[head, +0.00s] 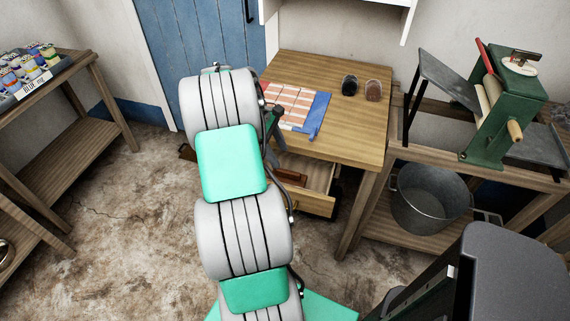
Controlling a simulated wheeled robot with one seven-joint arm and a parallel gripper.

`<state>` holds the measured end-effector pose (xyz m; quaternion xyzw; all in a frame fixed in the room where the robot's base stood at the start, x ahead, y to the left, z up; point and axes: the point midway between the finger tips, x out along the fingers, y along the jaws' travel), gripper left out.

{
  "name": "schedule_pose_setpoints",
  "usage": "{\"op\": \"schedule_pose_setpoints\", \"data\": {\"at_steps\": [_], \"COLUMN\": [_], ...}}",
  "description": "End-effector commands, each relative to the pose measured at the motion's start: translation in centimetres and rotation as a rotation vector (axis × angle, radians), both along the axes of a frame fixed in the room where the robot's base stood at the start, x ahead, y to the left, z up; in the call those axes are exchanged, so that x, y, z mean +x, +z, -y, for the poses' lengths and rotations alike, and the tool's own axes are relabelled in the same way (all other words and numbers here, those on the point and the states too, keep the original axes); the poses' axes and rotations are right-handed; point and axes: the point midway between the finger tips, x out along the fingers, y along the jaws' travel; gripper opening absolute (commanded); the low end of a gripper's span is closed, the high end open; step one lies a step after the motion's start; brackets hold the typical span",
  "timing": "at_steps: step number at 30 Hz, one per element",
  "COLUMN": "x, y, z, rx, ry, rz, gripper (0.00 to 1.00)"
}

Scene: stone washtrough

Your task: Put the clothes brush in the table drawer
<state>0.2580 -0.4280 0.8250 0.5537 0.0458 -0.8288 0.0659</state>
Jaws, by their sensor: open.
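The wooden table (345,138) stands against the back wall. Its drawer (318,203) is pulled out at the front, and my arm hides its left part. A dark brown long shape (290,177) shows at the drawer beside my arm; I cannot tell what it is. Two small rounded things lie on the table top, a dark one (349,85) and a brown one (373,90). I cannot tell whether either is the clothes brush. My gripper (276,134) is mostly hidden behind my arm; a dark part shows by the table's front edge, above the drawer. It is open.
A red-checked cloth (292,101) and a blue cloth (316,116) lie on the table's left. A green mangle (506,108) and a metal tub (428,200) are on the right rack. A shelf with tins (30,66) stands left. Floor between is mostly clear.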

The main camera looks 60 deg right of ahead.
Motion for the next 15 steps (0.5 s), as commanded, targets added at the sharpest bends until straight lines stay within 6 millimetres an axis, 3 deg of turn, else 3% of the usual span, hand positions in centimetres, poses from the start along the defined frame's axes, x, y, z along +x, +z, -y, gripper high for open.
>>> {"op": "schedule_pose_setpoints", "data": {"at_steps": [3,7,10,11,13,14,15], "x": [0.6,0.9,3.2,4.5,7.9,9.4,11.1], "y": [1.6,2.0,3.4,4.2,6.4,7.3,8.5], "z": [-0.1,-0.3,-2.1,-3.4,-7.9,-10.5,-14.5], "rx": [0.000,-0.003,-0.039,-0.061,-0.113,-0.134,-0.151], "ry": [0.000,0.001,0.011,0.016,0.022,0.022,0.019], "rz": [-0.001,0.001,0.036,0.059,0.140,0.186,0.255], "gripper": [0.59,0.59,0.59,0.59,0.59,0.59,0.59]}}
